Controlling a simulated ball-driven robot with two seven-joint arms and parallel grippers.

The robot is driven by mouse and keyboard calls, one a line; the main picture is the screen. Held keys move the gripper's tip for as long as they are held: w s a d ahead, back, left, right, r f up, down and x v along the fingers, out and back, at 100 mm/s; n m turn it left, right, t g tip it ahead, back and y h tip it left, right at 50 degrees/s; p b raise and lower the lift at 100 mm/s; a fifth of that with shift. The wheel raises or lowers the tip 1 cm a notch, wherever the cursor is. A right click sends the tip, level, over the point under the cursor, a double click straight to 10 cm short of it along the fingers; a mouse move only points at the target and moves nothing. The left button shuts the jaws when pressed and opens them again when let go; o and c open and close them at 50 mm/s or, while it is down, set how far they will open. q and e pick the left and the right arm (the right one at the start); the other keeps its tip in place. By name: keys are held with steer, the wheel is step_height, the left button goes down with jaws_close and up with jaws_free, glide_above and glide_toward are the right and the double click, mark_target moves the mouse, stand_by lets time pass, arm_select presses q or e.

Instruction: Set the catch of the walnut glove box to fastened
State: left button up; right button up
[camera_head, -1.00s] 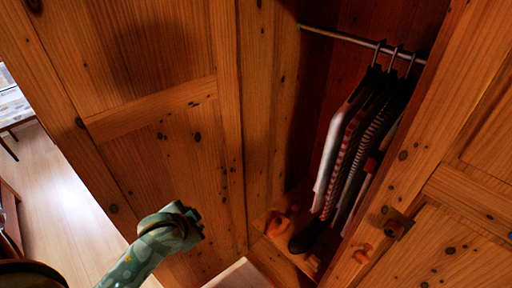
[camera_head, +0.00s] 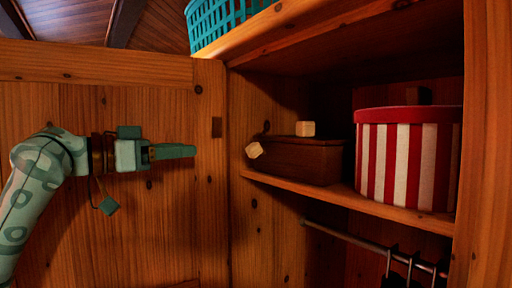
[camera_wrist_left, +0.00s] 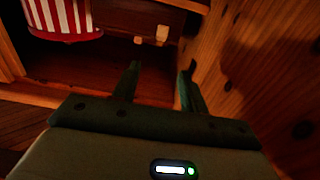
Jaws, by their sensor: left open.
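The walnut glove box (camera_head: 308,163) is a long dark brown box on the wardrobe shelf. It looks closed. One pale block (camera_head: 305,128) sits at its top edge, and another pale block (camera_head: 254,150) is tilted at its left end. I cannot tell which is part of the catch, or how the catch is set. The box also shows, upside down, in the left wrist view (camera_wrist_left: 118,20). My left gripper (camera_head: 195,151) is left of the box, apart from it, in front of the wooden door. Its fingers are open and empty in the wrist view (camera_wrist_left: 158,73). My right gripper is out of view.
A red-and-white striped round box (camera_head: 408,165) stands right of the glove box on the shelf (camera_head: 350,198). A rail (camera_head: 345,235) with hangers runs below. A teal basket (camera_head: 222,22) sits on top of the wardrobe. The wooden door (camera_head: 100,225) is at the left.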

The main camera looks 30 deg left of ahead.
mark_target(249, 147)
arm_select(q)
steer(key=p+x, duration=0.7)
steer(key=x, duration=0.7)
steer(key=shift+r, duration=0.1)
steer(key=shift+w+d+f, duration=0.2)
steer(key=shift+w, duration=0.5)
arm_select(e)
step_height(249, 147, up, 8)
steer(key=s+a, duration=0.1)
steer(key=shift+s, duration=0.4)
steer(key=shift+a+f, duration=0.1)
arm_select(q)
steer(key=shift+s, duration=0.1)
jaws_close()
